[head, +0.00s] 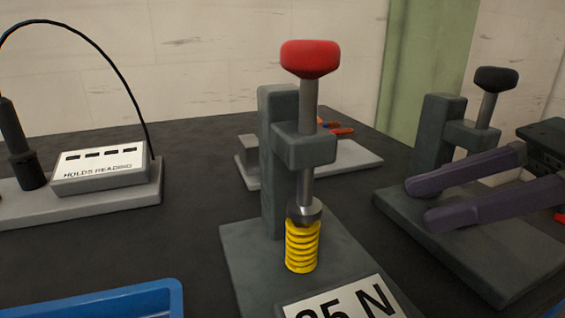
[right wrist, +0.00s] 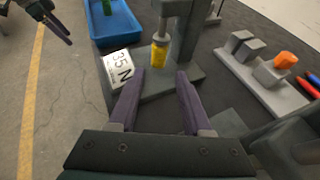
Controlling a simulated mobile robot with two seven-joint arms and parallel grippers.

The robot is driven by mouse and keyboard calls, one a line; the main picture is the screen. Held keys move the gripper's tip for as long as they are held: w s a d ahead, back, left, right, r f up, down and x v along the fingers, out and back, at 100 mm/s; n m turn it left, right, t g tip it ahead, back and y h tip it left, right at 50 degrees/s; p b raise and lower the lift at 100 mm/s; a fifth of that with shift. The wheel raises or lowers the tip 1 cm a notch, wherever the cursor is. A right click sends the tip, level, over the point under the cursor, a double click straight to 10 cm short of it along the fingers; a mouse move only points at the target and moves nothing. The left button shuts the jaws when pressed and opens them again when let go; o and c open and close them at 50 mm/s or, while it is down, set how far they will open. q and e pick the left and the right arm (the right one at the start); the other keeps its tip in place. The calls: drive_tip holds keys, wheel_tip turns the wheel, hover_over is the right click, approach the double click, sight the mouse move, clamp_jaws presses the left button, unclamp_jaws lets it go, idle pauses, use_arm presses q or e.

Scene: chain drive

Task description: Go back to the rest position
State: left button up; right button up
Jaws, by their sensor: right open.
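My right gripper (head: 418,203) reaches in from the right in the head view, its two purple fingers apart with nothing between them. In the right wrist view its fingers (right wrist: 160,73) are also spread and empty, pointing toward the spring press. The press (head: 276,165) has a red knob (head: 310,58) on a rod above an upright yellow spring (head: 302,247). The spring shows in the right wrist view too (right wrist: 159,54). My left gripper (right wrist: 55,22) shows only partly at the top left of the right wrist view; its jaw gap is unclear.
A "35 N" label (right wrist: 119,67) lies at the press base. A black-knobbed press (head: 434,135) stands behind my right fingers. A blue tray (head: 120,297) is at the front left. A "HOLDS READING" box (head: 100,171) stands on the left. An orange-topped fixture (right wrist: 285,62) shows in the wrist view.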

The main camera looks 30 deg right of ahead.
drive_tip(key=shift+s+d+r, duration=0.2)
drive_tip(key=shift+s+d, duration=0.15)
idle(0.3)
